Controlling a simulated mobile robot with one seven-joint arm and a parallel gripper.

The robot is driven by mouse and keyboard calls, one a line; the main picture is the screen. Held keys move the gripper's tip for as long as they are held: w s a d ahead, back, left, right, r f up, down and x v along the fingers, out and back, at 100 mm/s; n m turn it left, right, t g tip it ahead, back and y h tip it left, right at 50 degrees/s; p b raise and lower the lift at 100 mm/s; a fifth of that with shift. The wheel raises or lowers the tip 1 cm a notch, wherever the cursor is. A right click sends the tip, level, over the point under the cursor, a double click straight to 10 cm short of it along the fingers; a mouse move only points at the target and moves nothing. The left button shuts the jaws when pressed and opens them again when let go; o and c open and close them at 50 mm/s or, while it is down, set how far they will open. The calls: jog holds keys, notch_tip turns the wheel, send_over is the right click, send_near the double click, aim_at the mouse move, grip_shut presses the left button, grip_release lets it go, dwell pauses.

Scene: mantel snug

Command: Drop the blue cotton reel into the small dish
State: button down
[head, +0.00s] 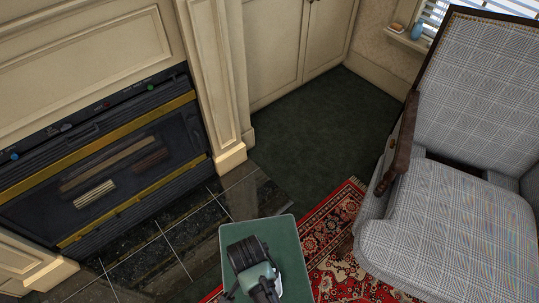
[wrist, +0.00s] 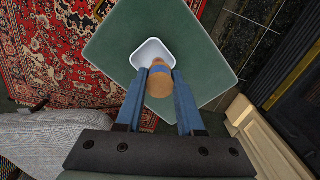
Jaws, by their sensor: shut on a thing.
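The blue cotton reel (wrist: 161,70) has tan wooden ends and a blue band. In the wrist view it sits between the fingertips of my gripper (wrist: 160,78), which is shut on it. The small dish (wrist: 145,53) is white with rounded corners and lies on the green tabletop (wrist: 115,52). The reel overlaps the dish's near edge in the wrist view; its height above the dish cannot be told.
A plaid armchair (head: 440,240) stands right of the table on a red patterned rug (head: 325,225). A dark fireplace (head: 110,165) is at left, with several small coloured items on its upper ledge. A blue vase (head: 416,32) stands on the windowsill. Dark green floor lies open behind.

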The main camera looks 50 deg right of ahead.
jog(key=s+d+f+m+b, duration=0.1)
jog(key=f+m+b, duration=0.1)
jog(key=f+b, duration=0.1)
jog(key=s+d+f+m+b, duration=0.1)
jog(key=f+m+b, duration=0.1)
jog(key=f+b, duration=0.1)
jog(key=s+d+f+m+b, duration=0.1)
jog(key=d+f+m+b, duration=0.1)
jog(key=f+b, duration=0.1)
jog(key=shift+s+f, duration=0.1)
jog(key=shift+s, duration=0.05)
jog(key=shift+c, duration=2.2)
grip_release()
notch_tip(320, 180, up, 13)
jog(key=p, duration=0.4)
